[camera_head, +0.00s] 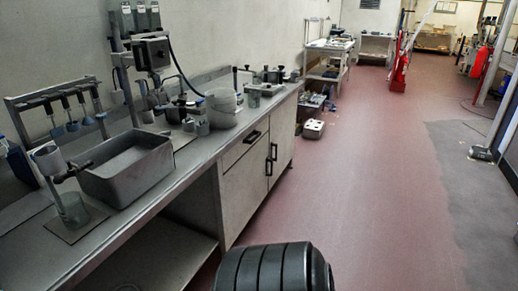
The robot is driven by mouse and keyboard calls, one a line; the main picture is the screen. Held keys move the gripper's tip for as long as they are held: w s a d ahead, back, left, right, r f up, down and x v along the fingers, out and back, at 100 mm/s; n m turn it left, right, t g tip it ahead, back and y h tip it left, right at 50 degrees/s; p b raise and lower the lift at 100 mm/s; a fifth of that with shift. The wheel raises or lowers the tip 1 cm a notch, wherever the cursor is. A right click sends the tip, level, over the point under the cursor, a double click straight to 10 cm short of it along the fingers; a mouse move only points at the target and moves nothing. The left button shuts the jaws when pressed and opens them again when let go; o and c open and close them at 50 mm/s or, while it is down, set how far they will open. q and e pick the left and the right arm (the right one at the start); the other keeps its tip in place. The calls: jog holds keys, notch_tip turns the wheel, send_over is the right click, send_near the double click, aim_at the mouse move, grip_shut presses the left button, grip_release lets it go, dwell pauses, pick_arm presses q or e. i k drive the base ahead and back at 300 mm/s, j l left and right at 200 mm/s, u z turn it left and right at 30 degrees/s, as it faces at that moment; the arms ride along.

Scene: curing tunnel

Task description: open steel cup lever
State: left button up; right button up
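A small grey metal cup (47,158) is held above the bench at the left edge of the view. A dark arm-like part (74,170) sticks out beside it to the right; I cannot tell whether this is its lever, or whether it is open or closed. A clear glass beaker (72,210) stands below the cup on a flat plate (72,230). Neither of my grippers shows in the view.
A grey open basin (130,170) stands just right of the beaker. White cabinets (250,170) front the bench.

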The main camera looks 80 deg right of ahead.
aim_at(72, 173)
jog(key=z, duration=1.3)
